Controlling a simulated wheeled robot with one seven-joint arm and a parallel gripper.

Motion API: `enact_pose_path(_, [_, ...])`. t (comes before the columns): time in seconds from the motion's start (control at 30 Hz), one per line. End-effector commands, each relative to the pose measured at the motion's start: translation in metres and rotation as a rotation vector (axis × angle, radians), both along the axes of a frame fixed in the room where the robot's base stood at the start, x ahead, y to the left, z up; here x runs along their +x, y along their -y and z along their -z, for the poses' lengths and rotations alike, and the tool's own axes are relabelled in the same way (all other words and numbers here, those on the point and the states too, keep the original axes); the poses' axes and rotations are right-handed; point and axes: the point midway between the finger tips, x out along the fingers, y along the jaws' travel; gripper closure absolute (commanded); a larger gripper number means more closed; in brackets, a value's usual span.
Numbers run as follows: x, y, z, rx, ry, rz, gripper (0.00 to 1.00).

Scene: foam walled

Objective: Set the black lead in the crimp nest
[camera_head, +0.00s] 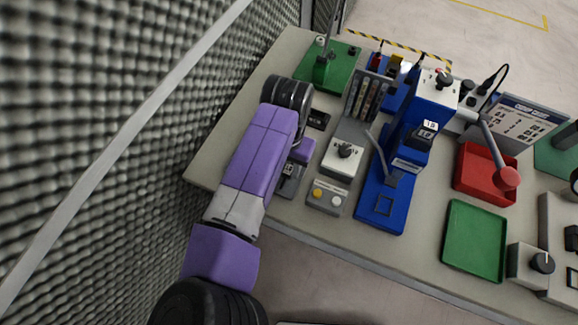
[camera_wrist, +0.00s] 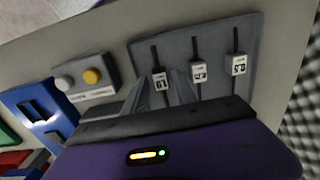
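Three black leads with white printed tags lie in a row on a grey holder (camera_wrist: 219,43) in the wrist view: a near-left lead (camera_wrist: 155,55), a middle lead (camera_wrist: 197,48) and a right lead (camera_wrist: 235,40). The tag print is too small to read surely. My gripper (camera_wrist: 160,76) is open, its two grey fingers on either side of the near-left lead's tag. I cannot tell whether they touch it. In the head view my arm hides most of the holder (camera_head: 290,184). The blue press (camera_head: 381,214), with a square outline on its base, stands to the right.
A box with yellow and white buttons (camera_head: 327,196) sits between the holder and the press. A grey unit with a black knob (camera_head: 342,160) stands behind it. A red tray (camera_head: 472,181) and a green tray (camera_head: 474,240) lie further right. A foam wall (camera_head: 100,120) is close on the left.

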Motion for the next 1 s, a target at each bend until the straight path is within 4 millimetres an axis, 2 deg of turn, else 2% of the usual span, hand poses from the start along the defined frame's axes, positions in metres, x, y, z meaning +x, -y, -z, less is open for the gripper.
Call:
enact_pose_path(0.13, [-0.0002, 0.0003, 0.0118, 0.000, -0.001, 0.000, 0.67])
enact_pose_path(0.37, [0.0000, 0.0004, 0.0133, 0.000, 0.000, 0.001, 0.67])
enact_pose_path(0.53, [0.0001, 0.0005, 0.0131, 0.000, 0.000, 0.001, 1.00])
enact_pose_path(1.0, [0.0008, 0.0003, 0.0069, -0.001, 0.003, 0.001, 1.00])
